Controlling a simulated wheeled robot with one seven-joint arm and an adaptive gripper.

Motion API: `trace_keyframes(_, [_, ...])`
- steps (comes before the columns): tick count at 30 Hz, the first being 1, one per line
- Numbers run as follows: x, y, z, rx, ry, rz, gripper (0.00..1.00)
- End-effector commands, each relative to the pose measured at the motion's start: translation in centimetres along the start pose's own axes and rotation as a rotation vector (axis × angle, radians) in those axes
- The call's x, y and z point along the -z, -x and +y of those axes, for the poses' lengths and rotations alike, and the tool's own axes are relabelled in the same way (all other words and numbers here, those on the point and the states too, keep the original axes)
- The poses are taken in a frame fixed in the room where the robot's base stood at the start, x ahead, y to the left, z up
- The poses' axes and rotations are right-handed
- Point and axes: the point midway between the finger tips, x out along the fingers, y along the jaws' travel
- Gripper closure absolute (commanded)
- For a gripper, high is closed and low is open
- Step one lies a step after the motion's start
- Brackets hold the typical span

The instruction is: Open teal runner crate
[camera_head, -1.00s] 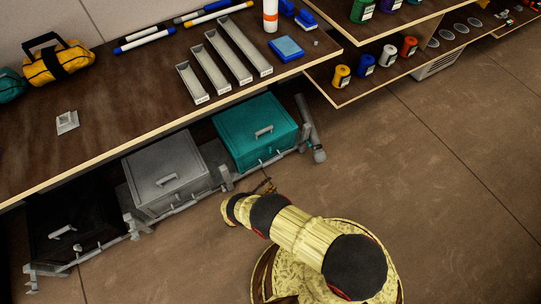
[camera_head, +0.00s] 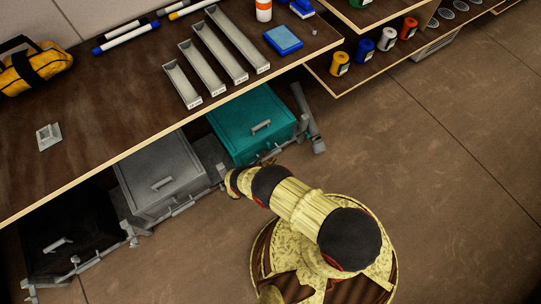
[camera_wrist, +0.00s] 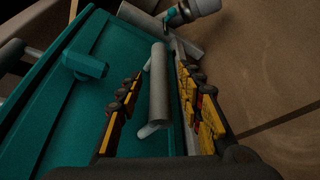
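The teal crate (camera_head: 250,112) sits under the table edge, with a small handle (camera_head: 261,126) on its sloped-looking face. In the wrist view the teal crate (camera_wrist: 60,120) fills the left side, with a teal grip (camera_wrist: 85,62) standing out from it. A grey bar (camera_wrist: 158,85) at the crate's front edge lies between the fingers of my gripper (camera_wrist: 160,76). The fingers are apart, one on each side of the bar, and I see gaps beside it. In the head view my gripper (camera_head: 268,162) is at the crate's lower front edge, mostly hidden by my wrist.
A grey crate (camera_head: 160,172) and a black crate (camera_head: 65,240) stand to the left, with grey bars along their fronts. The table (camera_head: 110,150) overhangs the crates. A grey post (camera_head: 309,118) stands right of the teal crate. The floor (camera_head: 440,190) is clear.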

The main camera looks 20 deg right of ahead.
Motion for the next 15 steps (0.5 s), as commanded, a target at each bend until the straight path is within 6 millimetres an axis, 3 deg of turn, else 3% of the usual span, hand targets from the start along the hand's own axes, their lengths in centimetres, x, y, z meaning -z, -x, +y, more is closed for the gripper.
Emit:
trace_keyframes(6, [0.0, -1.9, 0.0, 0.001, 0.0, -0.002, 0.63])
trace_keyframes(15, [0.0, -2.1, 0.1, -0.001, 0.0, 0.0, 0.63])
